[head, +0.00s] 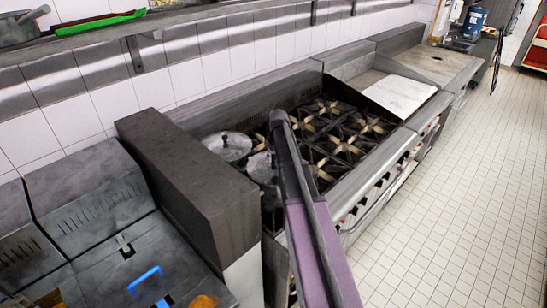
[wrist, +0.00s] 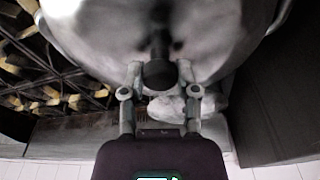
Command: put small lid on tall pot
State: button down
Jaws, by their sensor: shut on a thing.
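In the wrist view my gripper (wrist: 158,75) is shut on the dark knob of a grey metal lid (wrist: 95,30). The lid's round top fills the upper part of that view. In the head view two round metal pots or lids show at the near left end of the stove, one at the back (head: 228,146) and one nearer the front (head: 262,168), partly behind my arm. My gripper is hidden by my arm in the head view. I cannot tell which is the tall pot, nor whether the held lid touches a pot.
The black stove grates (head: 340,145) lie right of the pots. A dark upright panel (head: 185,180) stands close on their left. A shelf (head: 100,48) with a green tray (head: 100,22) runs along the wall. The tiled floor (head: 450,200) at right is clear.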

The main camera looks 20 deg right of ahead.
jog(key=shift+f, duration=0.3)
dwell(0.5)
jog(key=shift+c, duration=1.3)
grip_release()
jog(key=shift+o, duration=1.3)
jog(key=shift+r, duration=0.1)
jog(key=shift+r+p, duration=3.75)
jog(key=shift+r, duration=0.2)
jog(key=shift+f, duration=0.1)
